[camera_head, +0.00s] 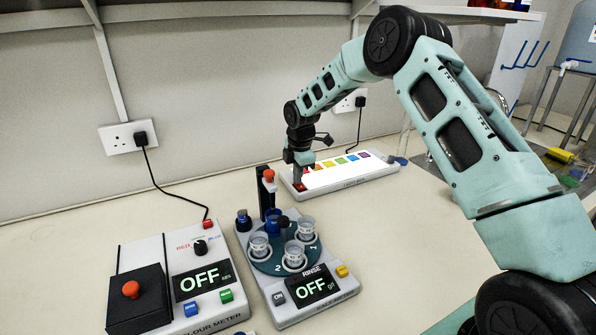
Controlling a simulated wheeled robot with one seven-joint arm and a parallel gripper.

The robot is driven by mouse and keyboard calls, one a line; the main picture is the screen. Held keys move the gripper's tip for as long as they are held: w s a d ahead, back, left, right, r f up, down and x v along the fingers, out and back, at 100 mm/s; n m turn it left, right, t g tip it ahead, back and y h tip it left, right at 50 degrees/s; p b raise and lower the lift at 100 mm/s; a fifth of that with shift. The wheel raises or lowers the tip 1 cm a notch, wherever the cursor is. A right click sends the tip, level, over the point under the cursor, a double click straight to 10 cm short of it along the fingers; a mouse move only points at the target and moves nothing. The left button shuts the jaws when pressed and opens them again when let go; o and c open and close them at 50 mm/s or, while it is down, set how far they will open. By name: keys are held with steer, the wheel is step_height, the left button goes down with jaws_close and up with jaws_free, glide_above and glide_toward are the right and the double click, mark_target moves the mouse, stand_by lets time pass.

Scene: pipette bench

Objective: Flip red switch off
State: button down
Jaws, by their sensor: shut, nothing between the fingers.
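A small red switch (299,187) sits at the left end of the white light box (345,183) on the bench near the back wall. The light box's top panel is bright white and carries a row of coloured squares. My gripper (298,179) is shut, points down and is directly above or at the red switch. It hides part of the switch, so I cannot tell whether they touch or which way the switch is tipped.
A meter with a carousel of clear cups (292,308) stands in front of the light box, its display reading OFF. A colour meter (216,308) with a red-knobbed black lid is at left, also reading OFF. Black cables run to wall sockets (129,138). Bench at far left is clear.

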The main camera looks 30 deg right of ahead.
steer(key=shift+w+f, duration=0.1)
steer(key=shift+f, duration=0.3)
steer(key=shift+r, duration=0.15)
steer(key=shift+s, duration=0.9)
